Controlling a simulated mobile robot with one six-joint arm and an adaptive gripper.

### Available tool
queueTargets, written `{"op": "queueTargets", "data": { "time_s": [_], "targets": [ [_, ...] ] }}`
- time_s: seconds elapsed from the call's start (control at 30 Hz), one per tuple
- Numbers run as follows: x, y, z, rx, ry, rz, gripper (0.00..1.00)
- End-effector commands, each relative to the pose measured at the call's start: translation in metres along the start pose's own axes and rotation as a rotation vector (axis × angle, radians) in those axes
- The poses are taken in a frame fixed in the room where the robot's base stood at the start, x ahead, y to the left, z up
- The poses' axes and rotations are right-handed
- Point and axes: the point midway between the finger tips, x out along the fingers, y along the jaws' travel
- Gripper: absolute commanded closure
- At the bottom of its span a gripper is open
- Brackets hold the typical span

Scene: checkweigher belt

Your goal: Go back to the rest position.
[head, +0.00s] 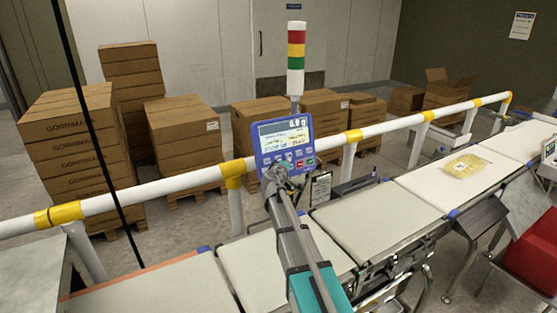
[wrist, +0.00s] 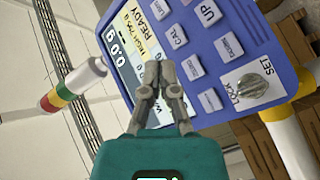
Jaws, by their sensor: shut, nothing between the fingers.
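My gripper (head: 278,172) is in front of the blue control panel (head: 272,133) of the checkweigher, at its lower edge in the head view. In the wrist view the two grey fingertips (wrist: 159,70) are together and empty. The screen (wrist: 122,45) reads 0.0 g and READY. A round key switch (wrist: 250,86) marked LOCK and SET sits near the panel's edge.
A white and yellow guard rail (head: 190,183) runs behind the belts. The nearer belt (head: 375,210) is bare. A yellow pack (head: 466,165) lies on the right belt. A signal tower (head: 296,60) stands behind the panel. Stacked cartons (head: 75,140) stand beyond the rail. A red bin (head: 535,250) is at right.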

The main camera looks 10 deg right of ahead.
Motion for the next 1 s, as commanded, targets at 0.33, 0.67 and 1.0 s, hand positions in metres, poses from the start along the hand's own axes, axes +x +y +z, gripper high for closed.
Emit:
{"op": "queueTargets", "data": {
  "time_s": [0.33,0.67,1.0],
  "targets": [
    [-0.003,0.0,0.004,0.009,-0.013,-0.004,1.0],
    [-0.042,-0.012,0.058,0.13,-0.207,-0.086,1.0],
    [-0.133,-0.057,0.139,0.3,-0.559,-0.343,1.0]
  ]
}}
